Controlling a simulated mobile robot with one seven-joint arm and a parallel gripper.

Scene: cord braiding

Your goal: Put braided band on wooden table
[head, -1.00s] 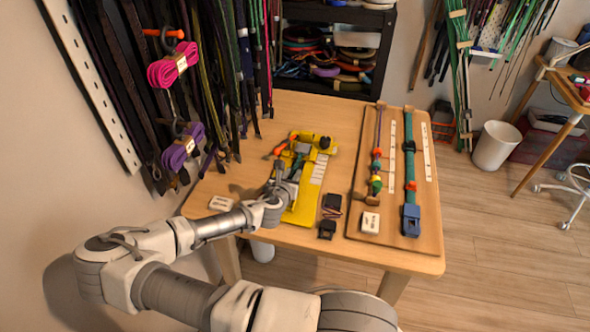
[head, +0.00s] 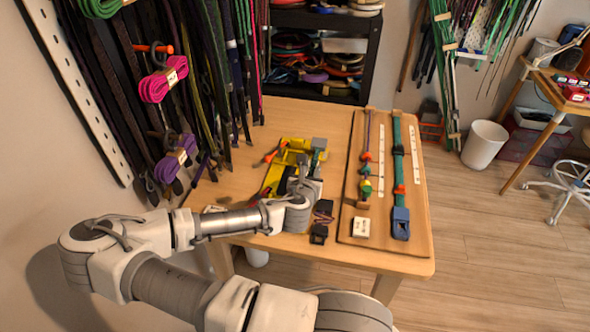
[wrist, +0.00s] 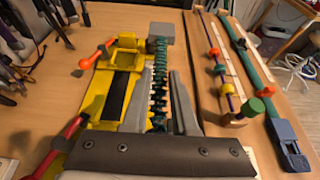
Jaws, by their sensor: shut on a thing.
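The braided band (wrist: 160,85), teal-green with pale edges, runs lengthwise between the two fingers of my gripper (wrist: 160,84) in the wrist view. A grey block (wrist: 160,31) sits at its far end; this block also shows in the head view (head: 319,143). My gripper (head: 306,178) is shut on the band, over the right side of the yellow jig (wrist: 97,103). The near part of the band is hidden by my gripper. The wooden table (head: 228,178) lies below; I cannot tell whether the band touches anything beneath it.
A wooden board (head: 398,252) at the right holds a beaded purple cord (head: 366,140) and a teal strap (head: 398,150) with a blue buckle. Dark small items (head: 319,232) lie near the board's left edge. Cords hang on the left wall. Bare table shows left of the jig.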

